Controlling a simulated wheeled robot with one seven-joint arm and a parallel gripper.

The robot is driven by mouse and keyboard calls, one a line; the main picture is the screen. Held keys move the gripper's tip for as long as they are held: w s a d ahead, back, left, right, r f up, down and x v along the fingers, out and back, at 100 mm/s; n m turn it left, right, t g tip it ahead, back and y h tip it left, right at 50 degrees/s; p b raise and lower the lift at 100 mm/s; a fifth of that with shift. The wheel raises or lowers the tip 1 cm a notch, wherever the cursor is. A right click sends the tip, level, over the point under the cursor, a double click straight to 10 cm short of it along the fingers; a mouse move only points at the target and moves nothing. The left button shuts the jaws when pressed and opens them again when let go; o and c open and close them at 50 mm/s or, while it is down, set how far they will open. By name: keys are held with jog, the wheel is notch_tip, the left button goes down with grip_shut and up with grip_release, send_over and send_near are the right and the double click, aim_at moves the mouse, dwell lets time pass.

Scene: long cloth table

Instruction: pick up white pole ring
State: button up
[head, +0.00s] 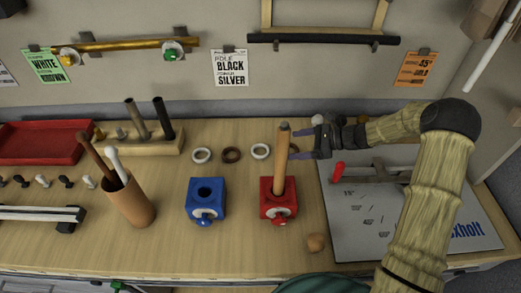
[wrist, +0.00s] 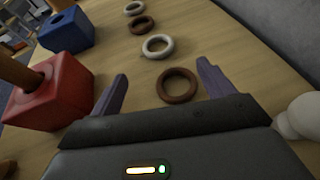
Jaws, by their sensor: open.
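Two white pole rings lie flat on the table: a left one (head: 201,155) and a right one (head: 261,151). In the wrist view, the nearer white ring (wrist: 157,35) lies just beyond a brown ring (wrist: 179,100), and the farther white ring (wrist: 134,7) is near the top edge. My gripper (head: 307,143) is open and empty, right of the right white ring and close to the upright wooden pole. In the wrist view, the brown ring is nearest my open fingers (wrist: 162,71). In the head view, the pole and gripper mostly hide that brown ring.
A red block (head: 266,208) holds the upright wooden pole (head: 282,160); a blue block (head: 194,208) stands left of it. Another brown ring (head: 232,149) lies between the white rings. A pale rounded object (wrist: 302,115) is beside my gripper. A grey board (head: 350,235) lies at right.

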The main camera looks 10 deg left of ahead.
aim_at(267, 152)
jog(key=x, duration=0.6)
jog(key=shift+p, duration=0.35)
jog(key=shift+a, duration=0.15)
jog(key=x, duration=0.2)
jog(key=s+p+x, duration=0.1)
jog(key=x, duration=0.2)
jog(key=shift+r, duration=0.1)
jog(key=shift+f, duration=0.2)
jog(key=shift+s+f, duration=0.1)
jog(key=shift+f, duration=0.05)
jog(key=c, duration=1.1)
